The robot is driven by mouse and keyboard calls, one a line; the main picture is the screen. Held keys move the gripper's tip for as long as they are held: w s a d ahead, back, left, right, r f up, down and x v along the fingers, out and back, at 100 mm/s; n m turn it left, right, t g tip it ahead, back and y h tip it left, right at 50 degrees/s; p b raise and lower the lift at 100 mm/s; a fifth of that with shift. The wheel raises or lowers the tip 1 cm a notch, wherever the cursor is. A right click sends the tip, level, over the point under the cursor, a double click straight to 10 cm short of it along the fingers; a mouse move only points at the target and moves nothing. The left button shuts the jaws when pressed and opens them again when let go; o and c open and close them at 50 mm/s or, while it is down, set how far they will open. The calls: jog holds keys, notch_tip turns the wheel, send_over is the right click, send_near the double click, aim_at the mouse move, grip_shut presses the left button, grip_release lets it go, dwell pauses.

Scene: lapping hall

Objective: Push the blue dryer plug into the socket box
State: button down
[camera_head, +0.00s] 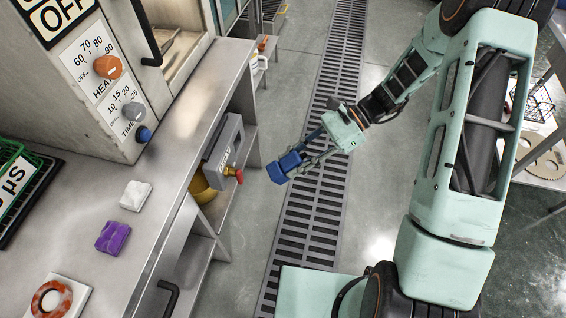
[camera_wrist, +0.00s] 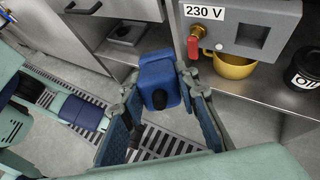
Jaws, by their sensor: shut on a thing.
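My gripper (camera_head: 300,160) is shut on the blue dryer plug (camera_head: 284,168) and holds it in the air over the floor drain. In the wrist view the plug (camera_wrist: 160,78) sits between the two fingertips (camera_wrist: 163,95), with a dark round end facing the camera. The grey socket box (camera_head: 222,152) is mounted at the bench's side, left of the plug and apart from it. In the wrist view the socket box (camera_wrist: 275,12) is at upper right, with a "230 V" label and a dark recessed face.
A brass valve with a red handle (camera_wrist: 194,46) juts out beside the box. A yellow round vessel (camera_wrist: 233,66) sits under it, and a black oil tin (camera_wrist: 303,72) stands right of that. The steel bench (camera_head: 185,135) edges the space; the floor around the drain grating (camera_head: 318,180) is clear.

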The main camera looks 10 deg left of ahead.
aim_at(284, 163)
jog(key=w+a+f+m+t+y+b, duration=0.4)
jog(key=w+f+m+t+y+b, duration=0.3)
jog(key=w+b, duration=0.1)
jog(key=shift+t+y+b, duration=0.3)
jog(key=shift+y+b, duration=0.1)
jog(key=shift+b, duration=0.05)
jog(key=shift+w+a+f, duration=0.1)
jog(key=shift+w+a, duration=0.05)
jog(key=shift+a, duration=1.25)
jog(key=shift+w+a, duration=0.15)
jog(key=shift+a, duration=1.25)
jog(key=shift+w+a, duration=0.1)
jog(key=shift+a, duration=1.95)
jog(key=c, duration=1.4)
grip_release()
